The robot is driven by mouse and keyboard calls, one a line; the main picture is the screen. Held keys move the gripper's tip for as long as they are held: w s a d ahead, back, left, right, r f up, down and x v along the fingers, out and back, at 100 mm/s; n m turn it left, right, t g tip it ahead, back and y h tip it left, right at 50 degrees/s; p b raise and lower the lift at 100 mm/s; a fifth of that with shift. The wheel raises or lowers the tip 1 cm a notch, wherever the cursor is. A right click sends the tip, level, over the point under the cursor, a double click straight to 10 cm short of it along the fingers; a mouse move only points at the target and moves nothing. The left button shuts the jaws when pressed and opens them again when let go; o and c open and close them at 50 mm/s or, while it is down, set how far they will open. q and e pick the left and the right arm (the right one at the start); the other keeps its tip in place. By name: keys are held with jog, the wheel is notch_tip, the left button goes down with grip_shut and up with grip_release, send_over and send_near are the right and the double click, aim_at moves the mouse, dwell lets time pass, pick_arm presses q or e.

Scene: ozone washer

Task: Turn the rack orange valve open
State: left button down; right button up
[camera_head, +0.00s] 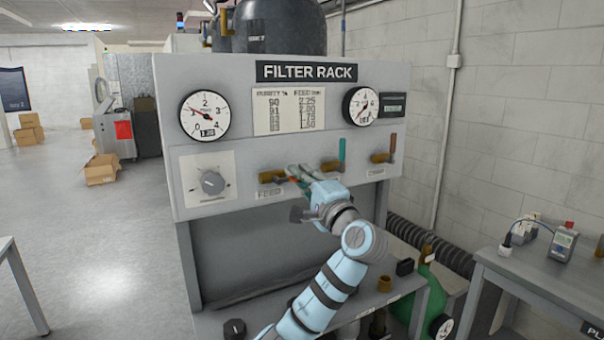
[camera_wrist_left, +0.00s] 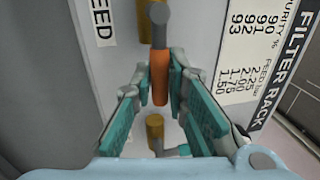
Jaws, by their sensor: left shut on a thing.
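The rack orange valve is the one above the FEED label; its brass body (camera_head: 272,176) shows on the filter rack's front panel. In the left wrist view its orange handle (camera_wrist_left: 160,82) runs from a grey pivot, and in the head view it points sideways to the right. My left gripper (camera_head: 299,173) is at this handle, with its teal-padded fingers on both sides and shut on it. The fingers and wrist hide part of the handle in the head view. My right gripper is not in view.
A grey knob (camera_head: 212,183) is to the left. Two gauges and a chart (camera_head: 289,111) are above. A side table (camera_head: 540,275) stands at right.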

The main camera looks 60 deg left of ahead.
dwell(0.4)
pick_arm(q)
jog(key=c, duration=1.6)
grip_release()
jog(key=shift+a, duration=0.15)
jog(key=shift+o, duration=0.2)
jog(key=shift+f, duration=0.1)
jog(key=v, duration=1.2)
jog(key=shift+s+a, duration=0.1)
